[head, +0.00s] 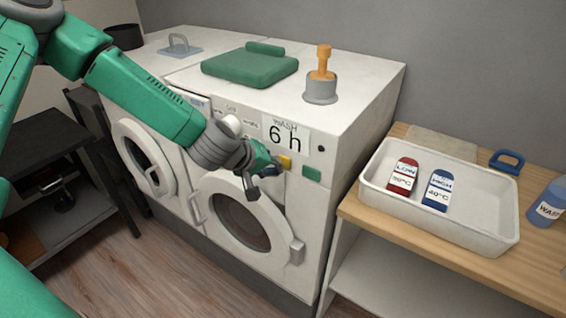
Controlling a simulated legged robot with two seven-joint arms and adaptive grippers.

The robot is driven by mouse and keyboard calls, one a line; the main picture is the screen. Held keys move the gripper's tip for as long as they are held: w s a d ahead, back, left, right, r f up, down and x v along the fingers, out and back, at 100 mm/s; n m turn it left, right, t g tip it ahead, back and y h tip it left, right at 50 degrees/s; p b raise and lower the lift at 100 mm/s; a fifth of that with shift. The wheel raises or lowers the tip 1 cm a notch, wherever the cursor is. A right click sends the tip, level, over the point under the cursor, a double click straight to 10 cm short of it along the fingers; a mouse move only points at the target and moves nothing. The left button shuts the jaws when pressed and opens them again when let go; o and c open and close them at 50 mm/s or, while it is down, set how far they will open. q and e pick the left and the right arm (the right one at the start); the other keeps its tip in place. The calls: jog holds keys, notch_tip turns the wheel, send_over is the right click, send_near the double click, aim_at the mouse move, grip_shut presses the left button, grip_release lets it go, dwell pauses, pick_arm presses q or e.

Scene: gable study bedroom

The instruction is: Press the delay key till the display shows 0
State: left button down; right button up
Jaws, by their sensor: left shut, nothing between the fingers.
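The display (286,136) on the washing machine front reads "WASH 6 h". Below it is a yellow key (285,162), partly covered by my gripper, and a green key (311,174) sits lower right. I cannot read a label saying which is the delay key. My left gripper (264,177) is shut and empty in front of the panel, just left of the yellow key; I cannot tell whether it touches it. The washing machine (338,112) has a round door below the panel. My right gripper is not in view.
A dark table (50,140) stands left.

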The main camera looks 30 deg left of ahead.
pick_arm(q)
jog(key=s, duration=0.5)
jog(key=shift+a+p, duration=0.2)
jog(key=shift+p, duration=0.15)
dwell(0.7)
jog(key=s+d+f+m+g+b, duration=0.25)
jog(key=s+f, duration=0.25)
jog(key=f, duration=0.3)
jog(key=s+d+f+m+g+b, duration=0.1)
jog(key=s+d+f+m+b, duration=0.15)
jog(key=s+f, duration=0.45)
jog(key=s+a+f+m+g+y+b, duration=0.1)
jog(key=s+f+m+g+b, duration=0.3)
jog(key=s+f, duration=1)
jog(key=s+y+b, duration=0.1)
jog(key=s+b, duration=0.1)
jog(key=b, duration=0.1)
jog(key=shift+a+f+m, duration=0.2)
jog(key=shift+f+m, duration=0.05)
jog(key=shift+m, duration=0.05)
jog(key=shift+g, duration=0.25)
